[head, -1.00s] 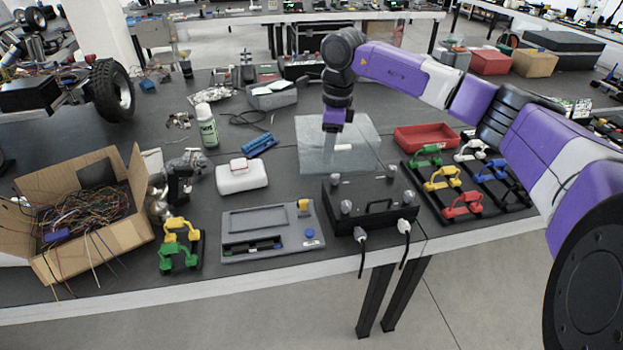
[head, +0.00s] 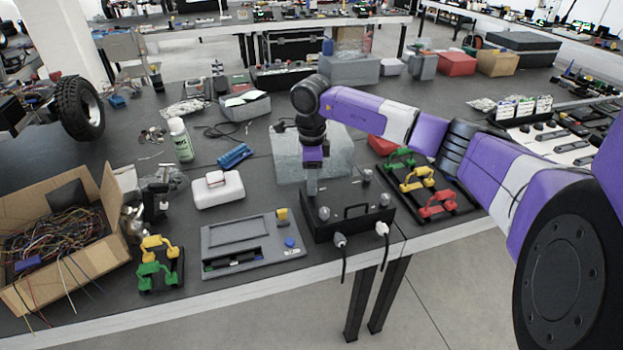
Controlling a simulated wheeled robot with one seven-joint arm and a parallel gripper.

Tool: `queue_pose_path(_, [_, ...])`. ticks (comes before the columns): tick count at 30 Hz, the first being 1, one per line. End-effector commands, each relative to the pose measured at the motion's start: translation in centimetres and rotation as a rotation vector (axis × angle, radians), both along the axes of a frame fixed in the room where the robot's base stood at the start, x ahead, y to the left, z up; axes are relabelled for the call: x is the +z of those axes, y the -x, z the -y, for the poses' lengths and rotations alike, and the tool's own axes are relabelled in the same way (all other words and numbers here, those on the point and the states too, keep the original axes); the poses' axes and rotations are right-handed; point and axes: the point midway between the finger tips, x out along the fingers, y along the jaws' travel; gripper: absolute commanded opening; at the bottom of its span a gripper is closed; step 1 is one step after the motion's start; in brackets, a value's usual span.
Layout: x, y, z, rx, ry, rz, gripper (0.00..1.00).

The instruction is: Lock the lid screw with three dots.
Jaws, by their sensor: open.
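The black box (head: 348,220) with a handle stands near the front edge of the table. Grey lid screws stand on its top: front left (head: 323,213), front right (head: 384,200) and back right (head: 367,175). The box's back left corner, where a screw stood in view earlier, is covered by my gripper (head: 312,190). My gripper points straight down there, open. I cannot tell whether its fingers are around the screw or just above it. The dots on the screws are too small to make out.
Two plugged cables (head: 342,243) hang from the box's front. A grey tray case (head: 252,248) stands close on its left, and a rack with coloured clamps (head: 418,180) on its right. A clear sheet (head: 335,165) lies behind it. A red bin (head: 380,147) is partly hidden by my arm.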

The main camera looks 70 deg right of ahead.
Motion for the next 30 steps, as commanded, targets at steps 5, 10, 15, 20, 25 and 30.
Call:
queue_pose_path(5, [0.02, 0.00, 0.00, 0.000, 0.000, 0.000, 0.38])
queue_pose_path(10, [0.03, 0.00, 0.00, 0.000, 0.000, 0.000, 0.04])
queue_pose_path(15, [0.05, 0.00, 0.01, -0.001, 0.000, 0.000, 0.00])
queue_pose_path(20, [0.08, 0.00, 0.01, -0.017, 0.000, 0.000, 0.00])
queue_pose_path(25, [0.15, 0.01, 0.04, -0.078, 0.000, 0.000, 0.00])
queue_pose_path(30, [0.16, 0.01, 0.06, -0.192, 0.000, -0.001, 0.00])
